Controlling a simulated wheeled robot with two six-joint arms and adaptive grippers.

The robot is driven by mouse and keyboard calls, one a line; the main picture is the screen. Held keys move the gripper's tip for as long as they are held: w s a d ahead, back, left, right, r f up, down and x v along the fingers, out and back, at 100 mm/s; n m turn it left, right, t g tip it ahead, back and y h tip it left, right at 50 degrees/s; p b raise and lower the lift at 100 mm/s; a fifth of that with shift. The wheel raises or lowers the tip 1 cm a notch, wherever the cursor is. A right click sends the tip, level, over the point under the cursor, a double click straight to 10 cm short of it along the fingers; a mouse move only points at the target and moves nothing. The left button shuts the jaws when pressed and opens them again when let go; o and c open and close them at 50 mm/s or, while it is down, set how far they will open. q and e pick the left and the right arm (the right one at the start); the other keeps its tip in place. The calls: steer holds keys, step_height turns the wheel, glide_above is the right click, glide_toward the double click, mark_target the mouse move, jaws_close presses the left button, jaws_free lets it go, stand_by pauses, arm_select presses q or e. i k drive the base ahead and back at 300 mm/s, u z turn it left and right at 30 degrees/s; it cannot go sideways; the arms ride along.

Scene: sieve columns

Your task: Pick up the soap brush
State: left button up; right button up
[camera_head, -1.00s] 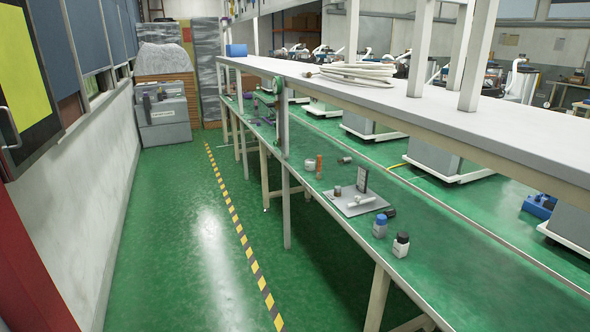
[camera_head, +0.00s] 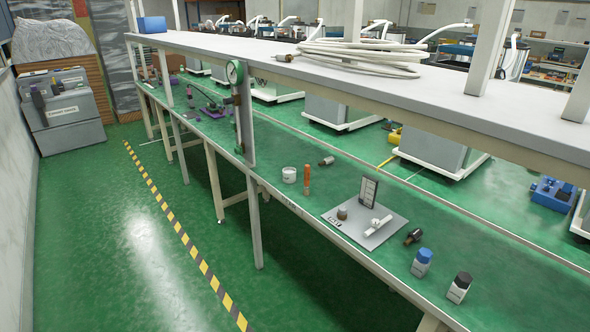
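I cannot tell for certain which item is the soap brush. A slim orange-brown upright item (camera_head: 306,181) that may be it stands on the green bench top, next to a small white tub (camera_head: 289,174). A small dark and metallic cylinder (camera_head: 327,160) lies just behind it. Neither of my grippers is in view, and nothing is seen held.
The long green bench (camera_head: 330,237) has an overhead shelf (camera_head: 420,97) carrying coiled white hose (camera_head: 365,55). A grey plate (camera_head: 375,240) with parts, a blue-capped bottle (camera_head: 421,263) and a black-capped bottle (camera_head: 459,288) stand nearer. The aisle floor at left is clear.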

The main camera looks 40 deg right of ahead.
mark_target(307, 170)
steer(key=z, duration=0.25)
steer(key=i, duration=1.15)
steer(key=z, duration=1.1)
steer(key=i, duration=0.85)
steer(key=z, duration=0.9)
